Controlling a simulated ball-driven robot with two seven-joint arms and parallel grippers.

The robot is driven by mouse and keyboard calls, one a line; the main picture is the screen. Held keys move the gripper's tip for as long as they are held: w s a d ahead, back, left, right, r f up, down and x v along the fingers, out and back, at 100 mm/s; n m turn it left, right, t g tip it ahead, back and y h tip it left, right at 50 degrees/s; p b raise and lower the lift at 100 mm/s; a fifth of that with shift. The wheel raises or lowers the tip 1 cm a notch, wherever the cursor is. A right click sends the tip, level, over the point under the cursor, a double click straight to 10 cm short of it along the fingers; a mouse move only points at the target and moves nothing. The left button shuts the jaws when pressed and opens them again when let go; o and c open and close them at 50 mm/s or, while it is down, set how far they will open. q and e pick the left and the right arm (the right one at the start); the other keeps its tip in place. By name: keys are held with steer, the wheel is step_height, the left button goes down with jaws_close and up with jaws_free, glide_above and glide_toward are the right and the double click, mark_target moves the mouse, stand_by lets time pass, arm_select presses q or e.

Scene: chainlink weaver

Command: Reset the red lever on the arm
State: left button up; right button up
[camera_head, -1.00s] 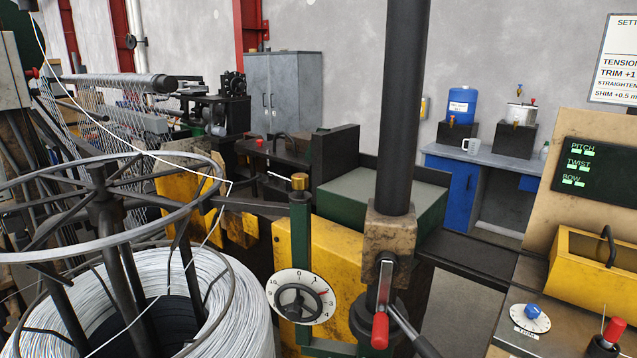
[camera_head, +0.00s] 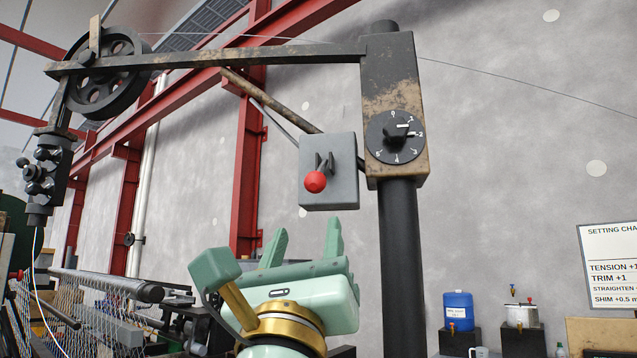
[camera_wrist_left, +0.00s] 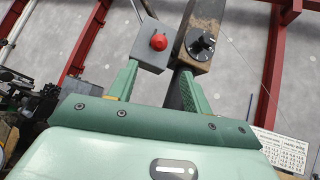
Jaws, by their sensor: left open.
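The red lever (camera_head: 316,181) shows as a round red knob on a small grey box (camera_head: 331,192), with dark prongs just above the knob. The box hangs below the overhead arm (camera_head: 230,57), left of the dark post. My left gripper (camera_head: 305,238) is below the box, fingers pointing up, open and empty, apart from the lever. In the left wrist view the red knob (camera_wrist_left: 158,42) and grey box are ahead, beyond the gripper's left finger and the gap between the fingers. My right gripper is not in view.
A numbered dial (camera_head: 395,137) is on the post head (camera_head: 393,85) right of the box. A pulley wheel (camera_head: 107,72) and roller block (camera_head: 47,172) are at the arm's left end. The dark post (camera_head: 403,260) stands close right of my gripper. Grey wall lies behind.

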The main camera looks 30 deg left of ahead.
mark_target(318, 177)
arm_select(q)
steer(key=p+x, duration=0.3)
steer(key=x, duration=1.1)
steer(key=shift+w+a+r, duration=0.15)
steer(key=shift+r, duration=0.05)
steer(key=shift+w+a+r, duration=0.2)
steer(key=shift+w+r, duration=0.15)
steer(key=shift+w, duration=0.05)
